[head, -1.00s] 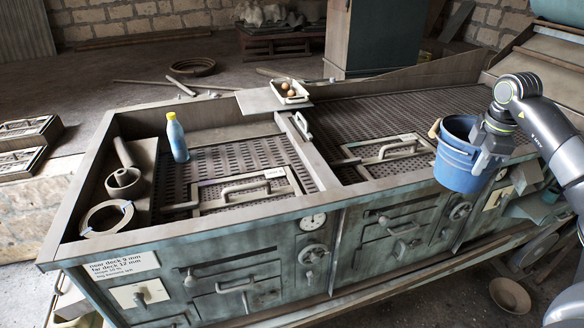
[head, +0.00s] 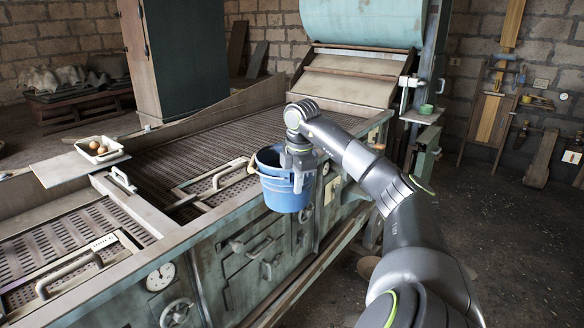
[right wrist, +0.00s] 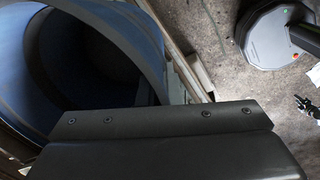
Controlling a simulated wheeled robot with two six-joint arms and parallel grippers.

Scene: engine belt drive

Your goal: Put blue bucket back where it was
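The blue bucket (head: 284,192) hangs in the air at the front edge of the machine, roughly upright, with its open top up. A wooden grip shows at its left side. My right gripper (head: 299,165) is at the bucket's right rim and appears shut on it; the fingertips are hidden. In the right wrist view the bucket's dark inside and blue wall (right wrist: 120,40) fill the upper left, beyond the gripper body. My left gripper is not in view.
The slatted machine deck (head: 220,140) lies behind the bucket, with a metal handle frame (head: 215,182) to its left. A white tray of eggs (head: 99,150) sits farther left. A teal drum (head: 362,22) is at the back. Dark floor (head: 490,240) is open at right.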

